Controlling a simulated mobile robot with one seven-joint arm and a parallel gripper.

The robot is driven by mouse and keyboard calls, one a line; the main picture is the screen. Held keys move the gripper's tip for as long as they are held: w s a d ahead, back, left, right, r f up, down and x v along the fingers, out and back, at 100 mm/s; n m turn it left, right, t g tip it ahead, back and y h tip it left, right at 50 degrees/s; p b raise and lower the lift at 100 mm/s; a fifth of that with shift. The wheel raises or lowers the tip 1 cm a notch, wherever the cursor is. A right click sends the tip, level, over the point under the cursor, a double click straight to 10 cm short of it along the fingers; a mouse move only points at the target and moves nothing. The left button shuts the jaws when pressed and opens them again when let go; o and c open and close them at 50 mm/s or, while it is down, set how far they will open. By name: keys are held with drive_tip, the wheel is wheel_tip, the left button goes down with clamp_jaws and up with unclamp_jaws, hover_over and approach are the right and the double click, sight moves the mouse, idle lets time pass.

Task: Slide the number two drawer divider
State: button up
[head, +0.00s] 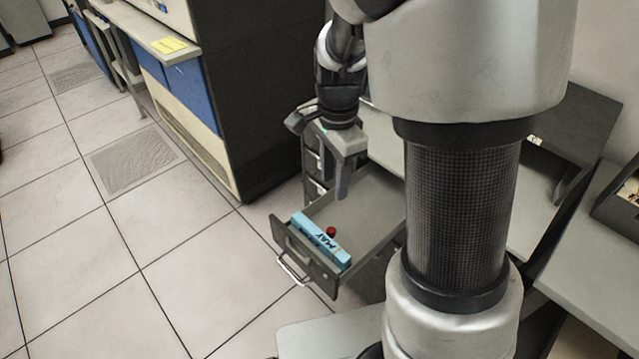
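A grey drawer (372,240) is pulled open from a dark cabinet. Near its front lies a light blue block (318,243) with dark lettering that seems to read "MAY". A small red knob or cap (331,231) shows at the block's back edge. I cannot make out a divider plate or a number two. My gripper (342,192) points down over the back part of the open drawer, behind the blue block and apart from it. Its fingers overlap in this view, so their opening is not clear. Nothing shows held between them.
The drawer front has a metal handle (292,270). More closed drawers (312,160) are beside and behind my gripper. A large dark machine with a blue panel (190,88) stands at the left. Tiled floor (190,285) is clear at lower left. Grey desk surfaces (600,270) are at right.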

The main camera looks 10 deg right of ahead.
sight(332, 229)
wheel_tip(332, 229, down, 17)
drive_tip(key=b, duration=0.3)
drive_tip(key=shift+r+b, duration=0.15)
drive_tip(key=shift+b, duration=0.2)
clamp_jaws()
